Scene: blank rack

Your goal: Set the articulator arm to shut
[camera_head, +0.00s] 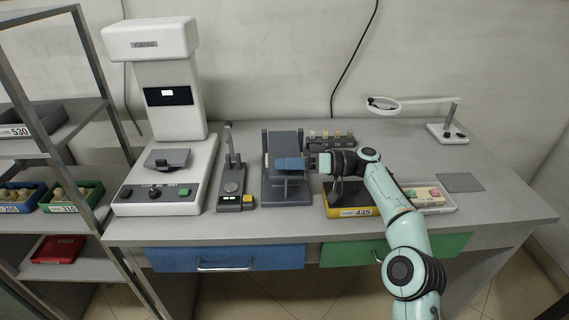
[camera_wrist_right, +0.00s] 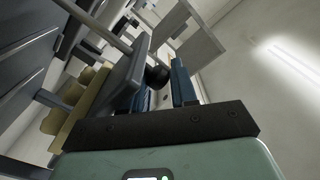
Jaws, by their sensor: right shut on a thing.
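The articulator (camera_head: 283,142) is a grey-blue device on the bench, left of the yellow-labelled tray. It has a flat base and a broad upright plate at the back. My right gripper (camera_head: 290,164) reaches in from the right, its blue fingers in front of the plate. In the right wrist view the gripper (camera_wrist_right: 164,80) is shut on a part of the articulator, with a dark round knob (camera_wrist_right: 157,76) showing between the fingers. The fingers hide much of the gripped part, and the arm's exact angle is hard to tell. My left gripper is out of view.
A tall white machine (camera_head: 165,85) and a small grey stand (camera_head: 231,185) are to the left. A small rack of vials (camera_head: 330,140) stands behind, and a yellow-fronted tray (camera_head: 349,212) lies under my right arm. A magnifier lamp (camera_head: 449,132) is at the back right.

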